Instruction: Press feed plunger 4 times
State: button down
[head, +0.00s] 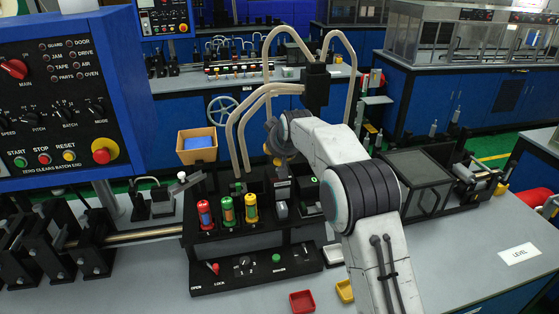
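A black machine station (255,262) stands on the grey bench in the head view. It carries upright red (206,214), green (227,210) and yellow (251,208) capped cylinders, a front panel with a red-tipped lever (214,267), knobs and a green button (276,258). I cannot tell which part is the feed plunger. My white and black arm reaches in from the lower right, over the station's right side. Its wrist end is above the back of the station, behind the cylinders. The gripper fingers are hidden or too dark to make out, so contact cannot be told.
A blue control cabinet (70,45) with buttons stands at left, near dark brackets and a metal rod (140,235). Beige hoses (240,120) arch behind the station. An orange bin (197,145) sits behind. Red (302,301) and yellow trays lie in front.

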jog(key=shift+f+b, duration=1.1)
jog(key=shift+f, duration=0.4)
dwell(1.3)
jog(key=shift+r, duration=0.15)
dwell(0.3)
jog(key=shift+r+p, duration=1.55)
jog(key=shift+r, duration=0.2)
jog(key=shift+r+p, duration=2.15)
jog(key=shift+r, duration=0.4)
jog(key=c, duration=2)
grip_release()
